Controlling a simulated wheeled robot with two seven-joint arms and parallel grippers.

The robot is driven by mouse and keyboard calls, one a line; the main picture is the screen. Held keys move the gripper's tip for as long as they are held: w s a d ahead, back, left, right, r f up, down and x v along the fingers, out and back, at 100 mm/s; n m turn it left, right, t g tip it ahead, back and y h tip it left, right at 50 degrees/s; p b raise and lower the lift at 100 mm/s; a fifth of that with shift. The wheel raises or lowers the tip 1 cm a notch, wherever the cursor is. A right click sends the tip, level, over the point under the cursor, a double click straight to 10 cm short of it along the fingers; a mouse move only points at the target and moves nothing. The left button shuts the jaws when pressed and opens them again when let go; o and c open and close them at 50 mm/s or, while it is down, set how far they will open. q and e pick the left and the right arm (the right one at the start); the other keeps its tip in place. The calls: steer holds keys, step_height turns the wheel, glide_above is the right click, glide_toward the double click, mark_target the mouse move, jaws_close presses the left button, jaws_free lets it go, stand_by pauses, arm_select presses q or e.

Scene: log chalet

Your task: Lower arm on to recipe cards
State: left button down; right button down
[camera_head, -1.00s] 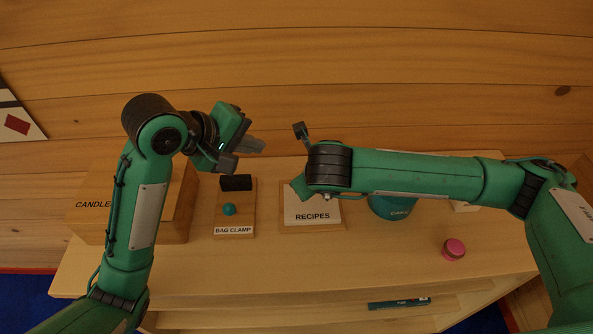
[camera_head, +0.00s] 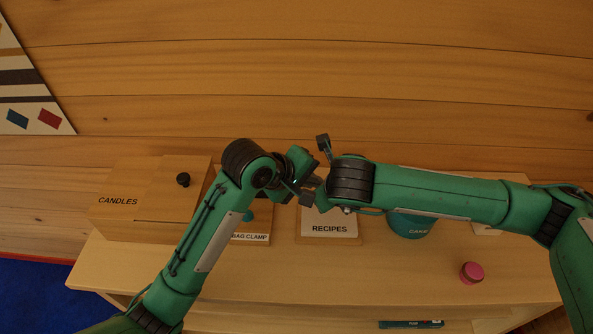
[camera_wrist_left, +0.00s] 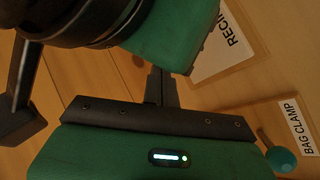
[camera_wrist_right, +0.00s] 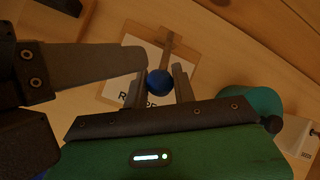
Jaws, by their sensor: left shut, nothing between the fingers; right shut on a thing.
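The recipes stand (camera_head: 351,240) is a wooden board on the cabinet top with a white card sheet (camera_head: 330,226) labelled RECIPES. In the right wrist view, a wooden arm (camera_wrist_right: 168,45) with a blue knob (camera_wrist_right: 158,83) shows over the board (camera_wrist_right: 112,85). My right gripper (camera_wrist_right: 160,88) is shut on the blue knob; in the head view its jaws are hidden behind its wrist. My left gripper (camera_head: 312,188) is shut and empty, close beside the right wrist. Its closed fingers (camera_wrist_left: 160,88) show in the left wrist view, and a grey finger juts close to the knob in the right wrist view.
A candles box (camera_head: 140,215) stands left and a bag clamp board (camera_head: 250,239) stands beside the recipes stand, partly behind my left arm. A teal cake tin (camera_head: 412,226) is to the right. A pink object (camera_head: 471,273) lies near the front edge. The front middle is clear.

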arm_select(q)
steer(key=shift+s+d+f, duration=0.2)
steer(key=shift+d+f, duration=0.1)
steer(key=shift+d, duration=0.2)
